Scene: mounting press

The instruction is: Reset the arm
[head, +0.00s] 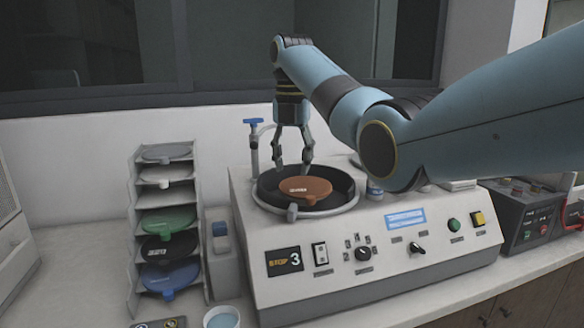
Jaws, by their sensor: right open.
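My right arm comes in from the right, and my right gripper (294,166) hangs pointing down over the press's round black bowl (343,197). Its fingers are apart, with nothing visible between them. The fingertips are at the back edge of a brown disc (306,189) that lies in the bowl; I cannot tell whether they touch it. My left gripper is not in view.
A grey rack (132,262) left of the press holds several coloured discs, among them a green one (168,220) and a blue one (172,277). A small cup (222,318) stands in front. A dark control box (520,215) stands at right. Some bare counter shows at the left.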

